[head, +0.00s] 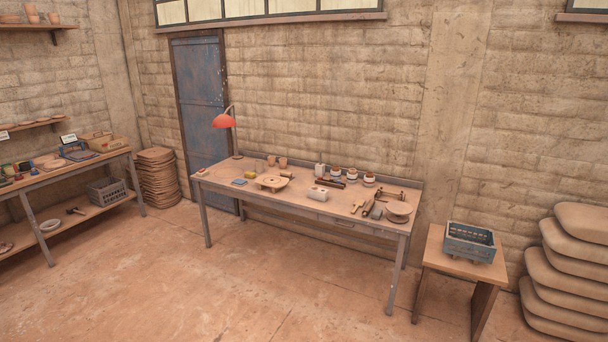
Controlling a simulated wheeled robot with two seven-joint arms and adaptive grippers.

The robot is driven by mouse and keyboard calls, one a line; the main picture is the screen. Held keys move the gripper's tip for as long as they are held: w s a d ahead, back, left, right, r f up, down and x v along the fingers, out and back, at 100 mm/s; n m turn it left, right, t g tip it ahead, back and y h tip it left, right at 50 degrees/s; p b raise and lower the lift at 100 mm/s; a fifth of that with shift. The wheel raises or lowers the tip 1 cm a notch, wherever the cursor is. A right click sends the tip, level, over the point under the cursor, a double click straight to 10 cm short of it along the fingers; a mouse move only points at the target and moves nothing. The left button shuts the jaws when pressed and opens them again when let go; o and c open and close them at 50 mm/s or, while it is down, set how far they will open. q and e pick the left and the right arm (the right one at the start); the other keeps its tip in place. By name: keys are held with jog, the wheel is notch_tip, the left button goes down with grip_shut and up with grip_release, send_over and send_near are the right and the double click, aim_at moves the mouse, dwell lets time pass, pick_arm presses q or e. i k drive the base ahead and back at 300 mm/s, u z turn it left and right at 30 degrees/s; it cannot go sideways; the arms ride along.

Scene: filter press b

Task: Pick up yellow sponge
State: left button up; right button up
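A small yellow sponge-like block (250,175) lies on the long workbench (225,187), left of its middle. It sits behind a small blue flat item (239,182) and to the left of a round wooden disc (272,183). It is too small to make out in detail. Small coloured items, one of them yellowish, also lie on the left bench, too small to identify. Neither of my grippers shows in the head view.
A red lamp (225,121) stands at the workbench's back left. Jars, tools and a turntable (398,209) fill its right half. A blue crate (470,242) sits on a side table. Stacked sacks (573,270) stand at the right. The floor (250,285) in front is clear.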

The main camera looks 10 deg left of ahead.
aim_at(250, 175)
jog(key=u, duration=0.75)
jog(key=i, duration=1.45)
jog(key=u, duration=0.95)
jog(key=i, duration=2)
jog(key=z, duration=0.7)
jog(key=i, duration=1.6)
jog(key=z, duration=0.9)
